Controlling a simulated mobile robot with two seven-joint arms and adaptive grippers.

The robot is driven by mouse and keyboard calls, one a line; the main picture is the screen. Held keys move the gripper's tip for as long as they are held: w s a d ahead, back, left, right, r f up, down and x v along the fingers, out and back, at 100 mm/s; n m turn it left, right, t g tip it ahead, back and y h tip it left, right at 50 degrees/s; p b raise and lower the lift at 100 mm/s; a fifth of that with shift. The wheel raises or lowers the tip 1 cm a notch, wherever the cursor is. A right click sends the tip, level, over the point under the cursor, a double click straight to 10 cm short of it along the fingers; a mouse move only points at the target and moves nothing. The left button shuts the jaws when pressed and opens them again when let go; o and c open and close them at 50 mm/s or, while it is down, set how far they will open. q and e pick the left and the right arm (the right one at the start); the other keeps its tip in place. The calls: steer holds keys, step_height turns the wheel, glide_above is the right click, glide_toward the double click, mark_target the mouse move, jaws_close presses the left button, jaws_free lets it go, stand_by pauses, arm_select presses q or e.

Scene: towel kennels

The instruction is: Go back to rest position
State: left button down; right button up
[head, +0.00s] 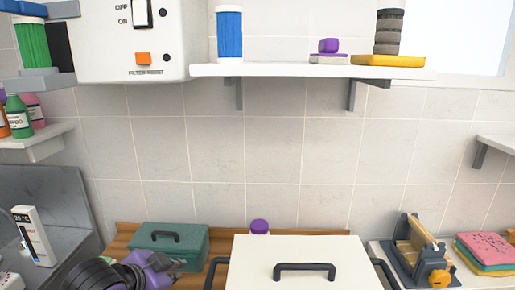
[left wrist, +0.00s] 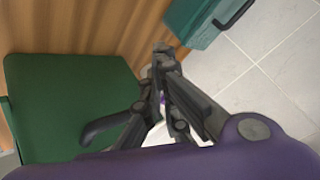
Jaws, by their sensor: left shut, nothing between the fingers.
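My left gripper (head: 145,270) shows at the bottom left of the head view, as purple and black parts in front of a teal lidded box (head: 168,244). In the left wrist view the dark fingers of the left gripper (left wrist: 162,52) are together, with nothing held. The teal box (left wrist: 196,20) also shows there at the top, beyond the fingertips. My right gripper is not in view.
A white lidded box (head: 297,252) with a dark handle stands at bottom center. A purple-capped container (head: 259,227) is behind it. A wall shelf (head: 300,71) holds several items. A dark device (head: 415,255) and stacked cloths (head: 485,250) are right. A green panel (left wrist: 65,105) is near the left wrist.

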arm_select(q)
steer(key=s+f+n+g, duration=0.1)
steer(key=s+f, duration=0.3)
steer(key=s, duration=0.1)
steer(key=s+a+f+n+g+y, duration=0.1)
steer(key=s+f+n, duration=0.1)
steer(key=s+f, duration=0.3)
steer(key=s+f+n+g, duration=0.1)
steer(key=s+f, duration=0.4)
steer(key=shift+a+n, duration=0.25)
steer(key=shift+n, duration=0.05)
steer(key=s+a+f+n+g+y, duration=0.1)
steer(key=s+f+n+g, duration=0.2)
steer(key=s, duration=0.7)
steer(key=s+a+f+n+g+y, duration=0.1)
steer(key=s+f+n, duration=0.1)
steer(key=s+f, duration=0.5)
steer(key=w+d+f+t+h, duration=0.1)
steer(key=w+d+f+t, duration=0.3)
steer(key=f, duration=0.5)
steer(key=w+t, duration=0.1)
steer(key=t, duration=0.1)
steer(key=shift+d+f+t, duration=0.2)
steer(key=shift+d+t, duration=0.1)
steer(key=shift+w+r, duration=0.1)
steer(key=shift+w, duration=0.1)
